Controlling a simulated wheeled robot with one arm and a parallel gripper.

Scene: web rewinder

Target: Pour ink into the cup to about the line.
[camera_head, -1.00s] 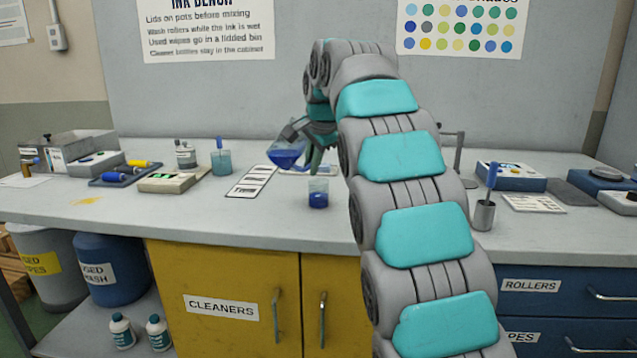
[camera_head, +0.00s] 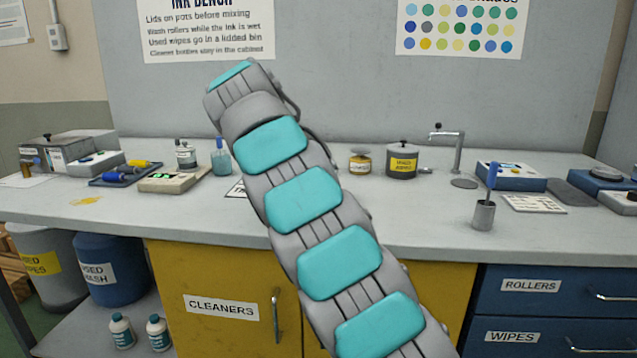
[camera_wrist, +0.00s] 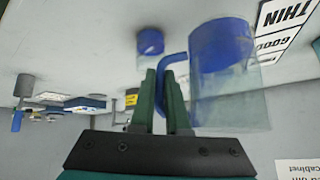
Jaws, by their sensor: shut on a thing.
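In the wrist view, which is upside down, my gripper (camera_wrist: 163,85) has its green fingers shut on the blue handle of a clear jug (camera_wrist: 230,100). Blue ink lies in the base end of the jug, which looks about upright. The cup (camera_wrist: 150,42) stands on the bench apart from the jug, beyond my fingertips, with blue ink in it. Its line cannot be made out, so the level against it is unclear. In the head view my arm hides the gripper, jug and cup.
A card (camera_wrist: 285,30) with printed words lies near the jug. A lidded pot (camera_head: 402,162), a small jar (camera_head: 360,163) and a tap (camera_head: 458,150) stand at the back right.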

